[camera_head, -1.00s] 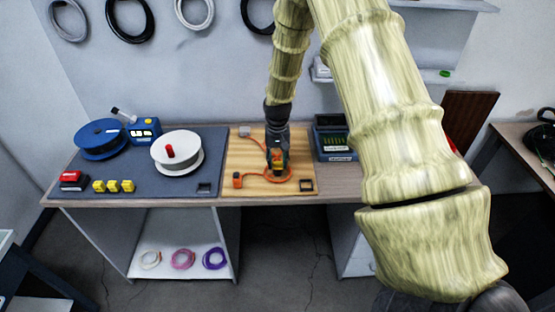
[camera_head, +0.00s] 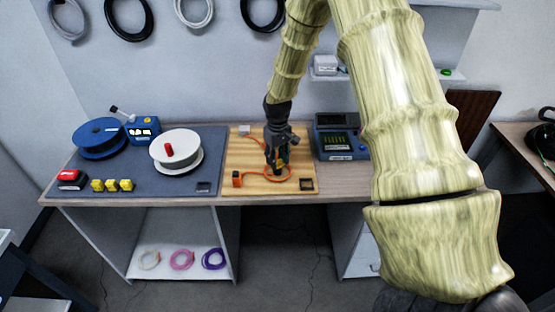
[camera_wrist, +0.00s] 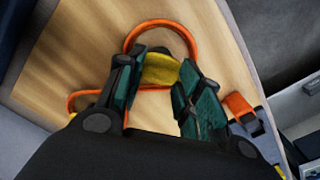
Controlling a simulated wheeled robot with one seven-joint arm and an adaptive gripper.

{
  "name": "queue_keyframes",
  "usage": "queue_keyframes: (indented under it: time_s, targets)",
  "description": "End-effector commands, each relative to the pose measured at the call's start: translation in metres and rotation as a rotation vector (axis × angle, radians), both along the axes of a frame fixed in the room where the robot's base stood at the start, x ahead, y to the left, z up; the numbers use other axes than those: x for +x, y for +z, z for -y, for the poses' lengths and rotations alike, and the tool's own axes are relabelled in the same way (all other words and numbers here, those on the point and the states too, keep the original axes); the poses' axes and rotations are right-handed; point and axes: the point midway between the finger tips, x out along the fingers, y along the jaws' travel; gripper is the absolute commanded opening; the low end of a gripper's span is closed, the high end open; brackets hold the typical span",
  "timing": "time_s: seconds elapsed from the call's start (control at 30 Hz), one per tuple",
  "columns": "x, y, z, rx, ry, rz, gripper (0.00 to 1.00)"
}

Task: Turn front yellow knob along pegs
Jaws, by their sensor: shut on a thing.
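The yellow knob (camera_wrist: 160,69) sits between the green-padded fingers of my gripper (camera_wrist: 158,85) in the wrist view. My gripper is shut on it, and the fingers hide its sides. In the head view my gripper (camera_head: 277,163) points down over the wooden board (camera_head: 240,183), and only a little yellow of the knob shows. An orange cable (camera_head: 255,181) runs across the board and curves around the knob; the loop also shows in the wrist view (camera_wrist: 146,27). Any pegs are hidden or too small to make out.
A blue device (camera_head: 338,150) is right of the board. A white spool (camera_head: 186,157), a blue spool (camera_head: 90,146) and several yellow blocks (camera_head: 112,185) lie on the grey mat (camera_head: 150,191).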

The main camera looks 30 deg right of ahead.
Motion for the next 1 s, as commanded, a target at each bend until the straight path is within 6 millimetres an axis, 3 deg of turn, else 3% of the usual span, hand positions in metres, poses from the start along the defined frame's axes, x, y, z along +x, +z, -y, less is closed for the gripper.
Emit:
queue_keyframes:
  time_s: [0.6,1.0]
  targets:
    - [0.0009,0.0012,0.0012,0.000,0.583,0.003,0.12]
    - [0.0013,0.0015,0.0015,-0.001,0.878,0.003,0.12]
